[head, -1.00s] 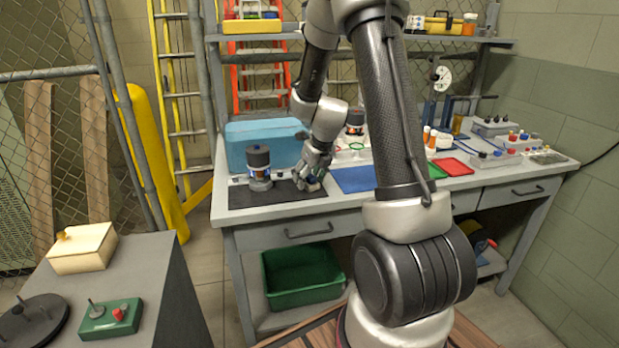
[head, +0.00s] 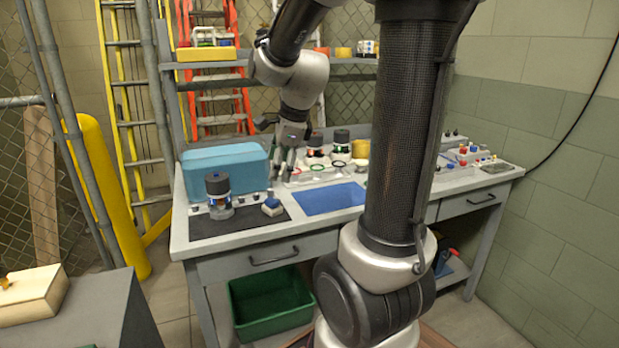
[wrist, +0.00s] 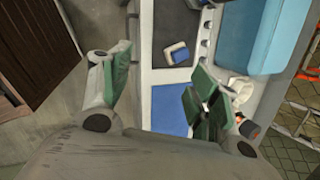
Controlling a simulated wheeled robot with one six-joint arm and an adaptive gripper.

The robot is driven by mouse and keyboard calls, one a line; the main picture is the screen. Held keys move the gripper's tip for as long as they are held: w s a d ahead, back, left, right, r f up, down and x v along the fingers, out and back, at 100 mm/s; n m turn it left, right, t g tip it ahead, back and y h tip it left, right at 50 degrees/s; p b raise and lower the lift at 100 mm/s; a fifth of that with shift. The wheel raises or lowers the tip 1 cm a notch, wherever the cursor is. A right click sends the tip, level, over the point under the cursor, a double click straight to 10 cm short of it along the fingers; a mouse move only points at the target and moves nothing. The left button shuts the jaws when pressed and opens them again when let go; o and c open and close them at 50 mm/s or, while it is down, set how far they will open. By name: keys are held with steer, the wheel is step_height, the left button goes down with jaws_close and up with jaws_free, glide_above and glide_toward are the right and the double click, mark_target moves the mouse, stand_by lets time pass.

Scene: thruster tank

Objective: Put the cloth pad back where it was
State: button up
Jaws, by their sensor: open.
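A small blue-and-white block-like piece, which looks like the cloth pad (head: 271,207), lies on the dark mat (head: 245,224) at the left end of the workbench. It also shows on the mat in the wrist view (wrist: 177,53). My gripper (head: 284,165) is above the bench, beyond the pad and a little to its right, apart from it. In the wrist view my gripper (wrist: 160,90) has its green-padded fingers wide apart with nothing between them.
A dark-capped cylinder unit (head: 218,192) stands on the mat left of the pad. A light-blue box (head: 226,168) is behind. A blue mat (head: 328,199) lies empty to the right. Rings and small jars (head: 318,172) stand behind it. A green bin (head: 270,305) is below.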

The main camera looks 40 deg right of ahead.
steer(key=s+a+r+n, duration=0.1)
steer(key=s+r+n, duration=0.1)
steer(key=s+n, duration=0.7)
steer(key=s+a+r+n, duration=0.2)
steer(key=s+n, duration=0.7)
steer(key=n, duration=0.5)
steer(key=shift+s+a+n+h, duration=0.25)
steer(key=shift+s+n+h, duration=0.05)
steer(key=shift+s, duration=0.1)
